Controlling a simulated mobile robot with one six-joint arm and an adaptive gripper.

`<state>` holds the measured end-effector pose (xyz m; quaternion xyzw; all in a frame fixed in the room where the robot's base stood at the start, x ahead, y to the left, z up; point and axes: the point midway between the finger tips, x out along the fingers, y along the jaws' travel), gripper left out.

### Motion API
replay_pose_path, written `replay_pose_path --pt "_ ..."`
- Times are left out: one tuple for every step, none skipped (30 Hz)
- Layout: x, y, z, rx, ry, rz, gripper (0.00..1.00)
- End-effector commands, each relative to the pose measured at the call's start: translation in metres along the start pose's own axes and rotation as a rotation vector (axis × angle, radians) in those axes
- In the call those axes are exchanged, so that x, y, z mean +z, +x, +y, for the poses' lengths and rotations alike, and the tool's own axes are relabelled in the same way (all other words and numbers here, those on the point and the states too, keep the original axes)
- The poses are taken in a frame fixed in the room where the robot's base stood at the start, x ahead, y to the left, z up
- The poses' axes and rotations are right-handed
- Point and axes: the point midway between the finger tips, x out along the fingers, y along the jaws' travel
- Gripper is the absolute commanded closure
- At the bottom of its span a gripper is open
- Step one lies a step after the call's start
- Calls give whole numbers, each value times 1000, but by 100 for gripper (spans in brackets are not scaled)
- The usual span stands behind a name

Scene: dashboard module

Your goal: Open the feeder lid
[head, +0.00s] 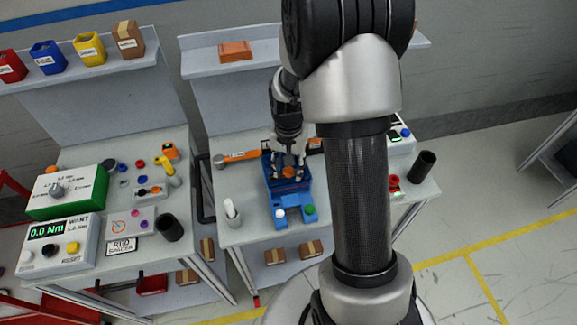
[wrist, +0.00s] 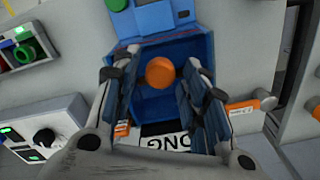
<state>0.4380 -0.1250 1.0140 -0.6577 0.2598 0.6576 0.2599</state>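The blue feeder (head: 275,192) stands on the middle bench in the head view, with two button blocks at its near end. The wrist view looks down on the feeder (wrist: 205,47), with a round orange knob (wrist: 160,72) between my fingers and a dark blue surface around it. A white label with partly hidden black letters (wrist: 168,140) shows below it. I cannot tell where the lid's edges run. My gripper (head: 288,168) is above the feeder, pointing down. In the wrist view my gripper (wrist: 155,76) is open, one finger on each side of the knob, with visible gaps.
The left bench holds a torque display box (head: 60,245). My arm hides part of the bench.

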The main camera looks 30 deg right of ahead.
Motion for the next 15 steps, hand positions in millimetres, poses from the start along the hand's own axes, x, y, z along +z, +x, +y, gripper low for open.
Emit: replay_pose_path --pt "0 0 0 0 0 0 66" --pt "0 0 0 0 0 0 68" --pt "0 0 0 0 0 0 70" --pt "0 0 0 0 0 0 72" --pt "0 0 0 0 0 0 74" --pt "0 0 0 0 0 0 77" --pt "0 0 0 0 0 0 79" --pt "0 0 0 0 0 0 81" --pt "0 0 0 0 0 0 84" --pt "0 0 0 0 0 0 86" --pt "0 0 0 0 0 0 88" --pt "0 0 0 0 0 0 90" --pt "0 0 0 0 0 0 92" --pt "0 0 0 0 0 0 94" --pt "0 0 0 0 0 0 97"
